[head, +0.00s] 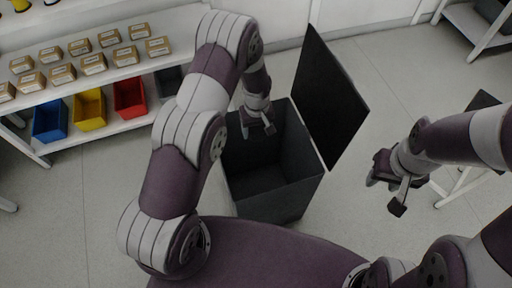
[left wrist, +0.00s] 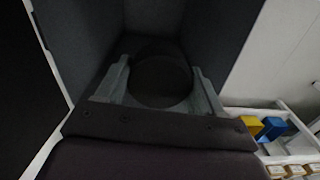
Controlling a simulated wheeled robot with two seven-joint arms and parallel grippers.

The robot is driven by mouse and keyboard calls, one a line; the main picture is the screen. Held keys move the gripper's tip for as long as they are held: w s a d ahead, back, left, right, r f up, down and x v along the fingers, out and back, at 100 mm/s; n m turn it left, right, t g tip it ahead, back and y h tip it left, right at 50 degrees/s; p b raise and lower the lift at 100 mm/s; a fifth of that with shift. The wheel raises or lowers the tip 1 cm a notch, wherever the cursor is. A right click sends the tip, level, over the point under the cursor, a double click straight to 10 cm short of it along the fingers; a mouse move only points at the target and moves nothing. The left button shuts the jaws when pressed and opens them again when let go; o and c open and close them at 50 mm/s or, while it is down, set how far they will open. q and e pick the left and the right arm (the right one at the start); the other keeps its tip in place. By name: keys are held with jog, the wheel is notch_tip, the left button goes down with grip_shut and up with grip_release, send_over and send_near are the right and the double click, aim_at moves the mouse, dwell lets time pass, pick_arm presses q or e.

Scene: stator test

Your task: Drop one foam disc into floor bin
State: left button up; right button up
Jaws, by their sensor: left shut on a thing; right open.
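The floor bin (head: 275,205) is a dark open-topped box on the floor in the middle of the head view. Its lid (head: 328,95) stands open on the right. My left gripper (head: 259,131) hangs over the bin's opening. In the left wrist view its fingers (left wrist: 158,92) are shut on a dark round foam disc (left wrist: 160,80), with dark bin walls (left wrist: 200,35) around and beyond it. The disc cannot be made out in the head view. My right gripper (head: 384,197) is open and apart from the bin, at the right.
A white shelf unit (head: 75,143) at the left holds several small boxes (head: 93,64) above and blue, yellow and red bins (head: 130,97) below. A white-framed stand (head: 462,185) is at the right. Bare floor (head: 100,210) lies left of the bin.

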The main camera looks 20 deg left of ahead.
aim_at(259, 128)
pick_arm(q)
notch_tip(259, 128, down, 2)
jog(key=shift+w+d+f+n+b, duration=0.15)
jog(key=shift+n+b, duration=0.15)
jog(key=shift+b, duration=0.55)
notch_tip(259, 128, down, 5)
jog(key=b, duration=0.4)
jog(key=shift+d+f, duration=0.1)
pick_arm(e)
notch_tip(259, 128, down, 8)
jog(key=shift+s, duration=0.25)
jog(key=shift+a, duration=0.1)
pick_arm(q)
jog(key=o, duration=1.1)
notch_tip(259, 128, up, 13)
jog(key=shift+f+p, duration=0.15)
jog(key=shift+p, duration=0.85)
pick_arm(e)
notch_tip(259, 128, up, 2)
jog(key=shift+r, duration=0.2)
